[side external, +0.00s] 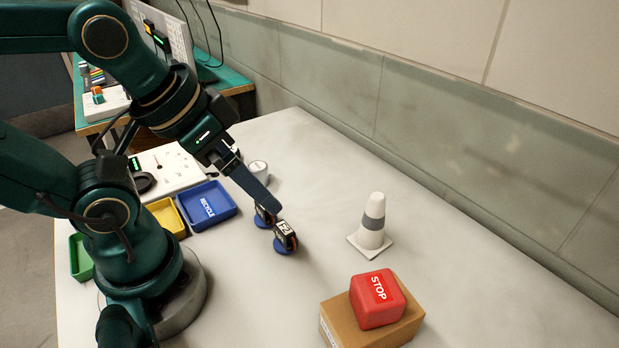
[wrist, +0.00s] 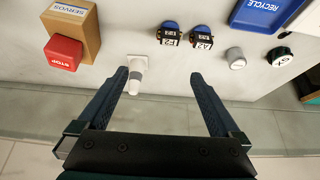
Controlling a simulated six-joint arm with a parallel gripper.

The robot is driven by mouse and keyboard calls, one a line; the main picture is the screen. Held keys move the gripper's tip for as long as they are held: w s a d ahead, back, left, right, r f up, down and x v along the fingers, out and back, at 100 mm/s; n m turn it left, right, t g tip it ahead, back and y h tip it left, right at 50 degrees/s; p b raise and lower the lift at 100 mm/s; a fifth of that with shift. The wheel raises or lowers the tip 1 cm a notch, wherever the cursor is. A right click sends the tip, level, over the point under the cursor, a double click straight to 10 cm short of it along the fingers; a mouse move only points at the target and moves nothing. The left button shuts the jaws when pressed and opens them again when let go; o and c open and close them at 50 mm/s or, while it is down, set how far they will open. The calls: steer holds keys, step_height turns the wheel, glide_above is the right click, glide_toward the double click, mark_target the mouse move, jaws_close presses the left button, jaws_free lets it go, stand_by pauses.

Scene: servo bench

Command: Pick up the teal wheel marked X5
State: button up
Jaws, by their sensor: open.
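The teal wheel marked X5 (wrist: 280,58) is a dark, round piece with a white-lettered face, at the right of the wrist view. Its mark appears upside down there. I cannot make it out in the side view, where my arm covers that part of the bench. My gripper (wrist: 157,78) is open, its fingers spread wide, with the wheel well to the right of both fingers. In the side view my gripper (side external: 266,206) points down over the bench beside two small servos; its fingers overlap in that view. I see nothing held.
Servos (wrist: 185,39) stand near a white cylinder (wrist: 236,58), which sits left of the wheel. The blue RECYCLE tray (wrist: 236,18) lies close by. A white cone (side external: 372,222) and a red STOP block (side external: 377,298) on a cardboard box (side external: 335,330) stand right. Open bench lies between.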

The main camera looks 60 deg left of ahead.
steer(key=w+a+r+n+g+y, duration=0.1)
steer(key=w+a+r+n, duration=0.2)
steer(key=w+a+n, duration=0.5)
steer(key=w+a+r+n+g+y, duration=0.15)
steer(key=w+a+n, duration=0.25)
steer(key=n, duration=0.9)
steer(key=s+a+f+n+g, duration=0.1)
steer(key=a+f+n, duration=0.2)
steer(key=a, duration=0.3)
steer(key=s+a+f+n+g+h, duration=0.1)
steer(key=a+f+n, duration=0.3)
steer(key=a+f, duration=0.2)
steer(key=s+a+f+n+g+h, duration=0.1)
steer(key=a+f+n, duration=0.3)
steer(key=a, duration=0.4)
steer(key=shift+s+f+h, duration=0.25)
steer(key=shift+s+f, duration=0.1)
steer(key=shift+f, duration=2.45)
steer(key=shift+c, duration=0.3)
